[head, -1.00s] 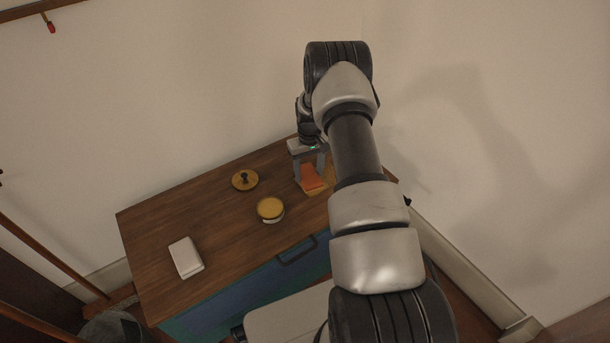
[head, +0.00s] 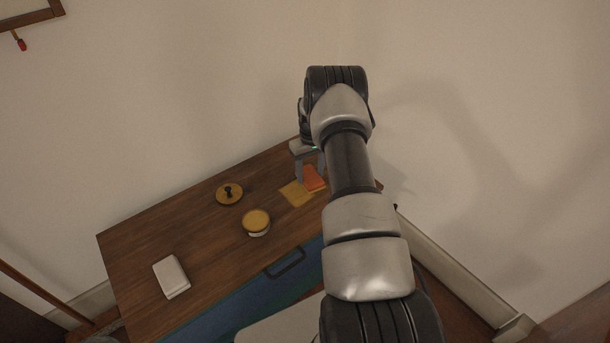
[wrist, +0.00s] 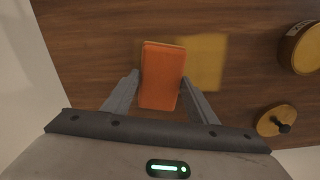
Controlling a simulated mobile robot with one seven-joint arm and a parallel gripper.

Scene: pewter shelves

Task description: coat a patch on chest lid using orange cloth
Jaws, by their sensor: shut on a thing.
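The orange cloth (wrist: 162,75) is a flat, folded block between my gripper's fingers in the wrist view. It also shows in the head view (head: 314,179). My gripper (wrist: 160,92) is shut on the cloth, low over the chest lid (head: 200,240); I cannot tell whether the cloth touches the wood. The lid is brown wood on a blue chest. A yellowish patch (head: 294,194) lies on the lid, beside the cloth; in the wrist view the patch (wrist: 205,60) is right of the cloth, and the cloth may cover its edge.
A tin with a yellow top (head: 256,220) stands near the lid's middle. A round yellow disc with a black knob (head: 229,194) lies behind it. A white block (head: 171,277) lies at the front left. Walls rise behind the chest. The left part of the lid has free room.

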